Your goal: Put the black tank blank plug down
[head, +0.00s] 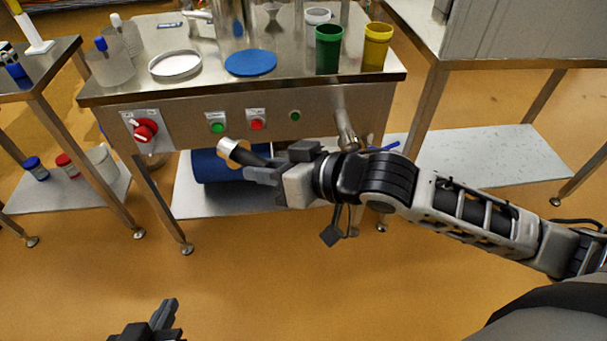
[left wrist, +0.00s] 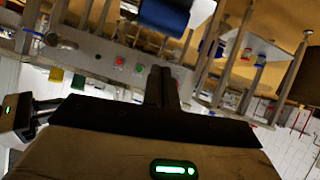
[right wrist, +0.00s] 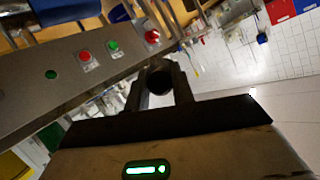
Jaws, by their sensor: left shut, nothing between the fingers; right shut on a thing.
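The black tank blank plug (head: 251,158) is a short dark cylinder; a brass-coloured cup-like end (head: 229,150) shows at its left, and I cannot tell whether it is part of the plug. My right gripper (head: 262,170) is shut on the plug, holding it in the air in front of the steel table's front panel. In the right wrist view the plug's round dark end (right wrist: 159,79) shows between the two fingers. My left gripper (head: 168,312) is low at the bottom left of the head view, away from the table. Its fingers are together and empty, also in the left wrist view (left wrist: 161,86).
The steel table (head: 300,88) carries a blue disc (head: 250,63), a white ring-like dish (head: 175,64), a green cup (head: 328,48) and a yellow cup (head: 376,46). Its panel has a red knob (head: 146,130) and buttons. A blue drum (head: 212,167) lies on the lower shelf.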

